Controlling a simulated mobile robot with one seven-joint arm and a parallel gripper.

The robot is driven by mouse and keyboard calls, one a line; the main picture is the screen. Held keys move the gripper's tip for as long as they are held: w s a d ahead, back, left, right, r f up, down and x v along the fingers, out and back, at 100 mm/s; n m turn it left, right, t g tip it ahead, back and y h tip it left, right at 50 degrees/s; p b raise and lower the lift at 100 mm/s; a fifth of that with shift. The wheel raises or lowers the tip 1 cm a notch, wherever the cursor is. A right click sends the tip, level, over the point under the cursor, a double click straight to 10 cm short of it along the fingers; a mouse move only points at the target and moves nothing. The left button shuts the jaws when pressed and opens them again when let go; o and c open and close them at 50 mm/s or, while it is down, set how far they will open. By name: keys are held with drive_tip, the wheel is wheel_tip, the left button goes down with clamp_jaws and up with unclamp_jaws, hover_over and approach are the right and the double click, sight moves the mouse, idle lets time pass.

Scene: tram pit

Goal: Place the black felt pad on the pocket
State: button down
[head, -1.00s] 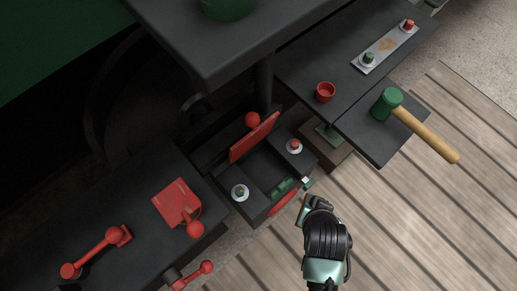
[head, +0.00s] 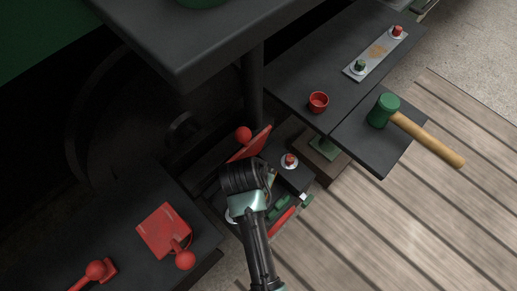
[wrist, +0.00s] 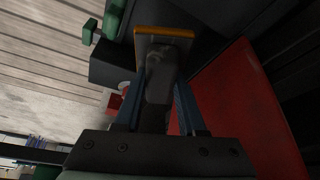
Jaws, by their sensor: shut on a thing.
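My gripper (head: 268,178) is over the dark open box (head: 292,182) below the column, beside its raised red flap (head: 251,146). In the wrist view the two fingers are closed on a dark grey piece (wrist: 160,78), which seems to be the black felt pad. An orange-edged plate (wrist: 165,34) shows at its far end; I cannot tell whether they are one part. The red flap also fills the right of the wrist view (wrist: 243,110). The pocket looks to be in this box, but my gripper and wrist hide most of its inside. I see no clear contact.
A red-topped stud (head: 289,160) stands on the box's right side. Green parts (head: 278,207) lie at its front edge. A red cup (head: 318,102) and a green mallet (head: 382,110) are on the tables at right. A red bracket (head: 164,231) is at left.

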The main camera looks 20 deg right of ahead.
wheel_tip(320, 180, down, 7)
drive_tip(key=b, duration=0.2)
drive_tip(key=shift+w+a+b, duration=0.1)
drive_tip(key=shift+w+b, duration=0.05)
drive_tip(key=shift+b, duration=0.2)
drive_tip(key=shift+w+f, duration=0.15)
drive_tip(key=shift+w, duration=0.05)
drive_tip(key=c, duration=0.5)
unclamp_jaws()
drive_tip(key=p+v, duration=0.4)
drive_tip(key=v, duration=0.8)
